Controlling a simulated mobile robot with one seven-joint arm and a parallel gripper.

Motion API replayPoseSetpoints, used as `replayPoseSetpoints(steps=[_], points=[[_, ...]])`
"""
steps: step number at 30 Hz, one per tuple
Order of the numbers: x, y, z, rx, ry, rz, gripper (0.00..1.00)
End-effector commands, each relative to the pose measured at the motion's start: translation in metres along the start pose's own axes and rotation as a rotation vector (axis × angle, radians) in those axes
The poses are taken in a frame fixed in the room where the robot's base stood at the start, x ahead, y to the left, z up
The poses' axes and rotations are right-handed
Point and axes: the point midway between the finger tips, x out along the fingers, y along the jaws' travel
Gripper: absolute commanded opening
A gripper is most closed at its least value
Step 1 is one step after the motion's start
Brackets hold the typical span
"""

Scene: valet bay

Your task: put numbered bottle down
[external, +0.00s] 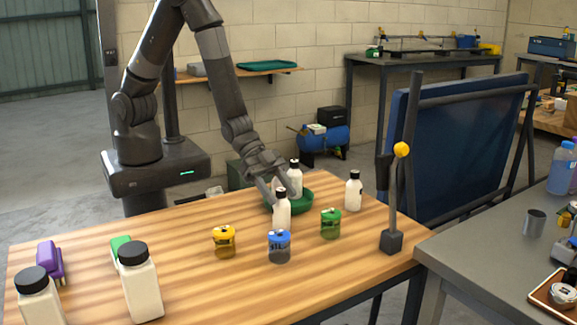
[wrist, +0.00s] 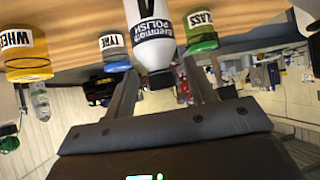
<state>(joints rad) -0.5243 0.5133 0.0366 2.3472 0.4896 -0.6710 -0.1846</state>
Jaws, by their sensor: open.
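A white bottle with a black cap (external: 281,211) stands upright on the wooden table, just in front of a green round tray (external: 309,200). My gripper (external: 276,190) is open around its upper part, with fingers on either side. In the wrist view, which is upside down, the bottle (wrist: 153,40) shows a dark label reading "POLISH" between my spread fingers (wrist: 160,78). I cannot make out a number on it. Another white bottle (external: 295,180) stands at the tray, partly behind my gripper, and one more (external: 353,192) stands to the right.
Yellow (external: 224,241), blue (external: 279,246) and green (external: 330,223) jars stand close in front. A post with a yellow ball (external: 392,240) is at the table's right edge. The table's left middle is clear.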

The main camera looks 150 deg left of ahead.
Motion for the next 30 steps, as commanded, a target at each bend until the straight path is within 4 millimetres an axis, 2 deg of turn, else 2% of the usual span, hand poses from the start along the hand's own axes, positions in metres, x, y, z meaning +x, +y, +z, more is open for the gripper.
replayPoseSetpoints(steps=[4, 12, 30], points=[[0.0115, -0.0005, 0.0005, -0.001, -0.001, -0.001, 0.5], [0.0129, -0.0007, 0.0002, -0.001, 0.0, -0.001, 0.5], [0.0127, -0.0006, 0.0013, -0.002, -0.002, -0.001, 0.01]])
